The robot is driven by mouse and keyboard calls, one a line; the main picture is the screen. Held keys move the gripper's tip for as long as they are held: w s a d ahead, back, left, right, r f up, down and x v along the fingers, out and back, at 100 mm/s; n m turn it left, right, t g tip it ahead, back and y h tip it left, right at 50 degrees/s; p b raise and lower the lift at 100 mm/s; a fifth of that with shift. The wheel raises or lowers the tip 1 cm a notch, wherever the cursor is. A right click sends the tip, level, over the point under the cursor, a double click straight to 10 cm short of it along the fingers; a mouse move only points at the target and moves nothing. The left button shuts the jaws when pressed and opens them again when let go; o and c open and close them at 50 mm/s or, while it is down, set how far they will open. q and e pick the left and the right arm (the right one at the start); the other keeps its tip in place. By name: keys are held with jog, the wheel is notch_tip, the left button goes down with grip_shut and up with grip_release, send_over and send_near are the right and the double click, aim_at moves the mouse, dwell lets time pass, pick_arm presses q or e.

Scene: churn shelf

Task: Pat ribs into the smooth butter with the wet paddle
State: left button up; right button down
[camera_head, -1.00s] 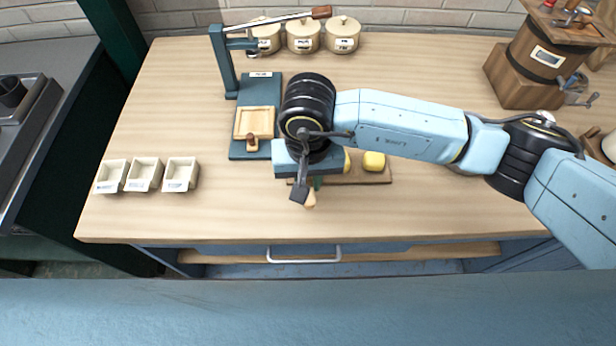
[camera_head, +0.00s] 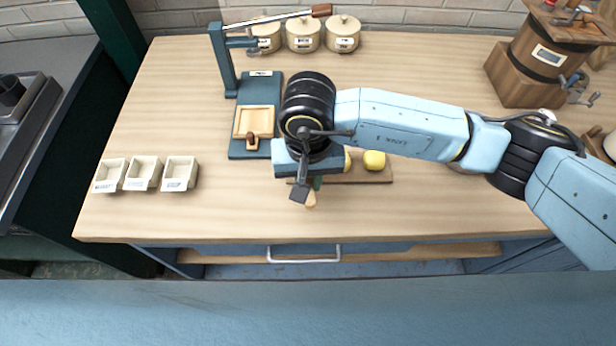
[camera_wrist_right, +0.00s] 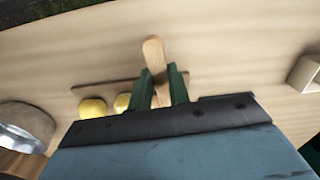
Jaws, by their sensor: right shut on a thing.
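My right gripper (camera_head: 314,184) hangs over the front of a brown board (camera_head: 357,182). Its green fingers, clear in the right wrist view (camera_wrist_right: 166,88), are shut on a pale wooden paddle (camera_wrist_right: 154,56). The paddle's end also shows below the gripper in the head view (camera_head: 311,200). A yellow butter lump (camera_head: 374,160) sits on the board, right of the gripper. A second yellow lump (camera_head: 347,160) is mostly hidden by my wrist. Both lumps show left of the fingers in the wrist view (camera_wrist_right: 92,108). My left gripper is not in view.
Several small white trays (camera_head: 143,174) lie at the left. Lidded crocks (camera_head: 303,34) stand at the back, and a wooden churn (camera_head: 548,58) back right. The front middle is clear.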

jog(key=shift+s+d+f+b, duration=0.1)
jog(key=shift+f+b, duration=0.1)
jog(key=shift+b, duration=0.15)
dwell(1.2)
jog(key=shift+r+p, duration=1.25)
jog(key=shift+r, duration=2.4)
jog(key=shift+f, duration=0.1)
notch_tip(320, 180, down, 5)
jog(key=b, duration=0.6)
jog(key=shift+f, duration=0.1)
jog(key=shift+f, duration=0.15)
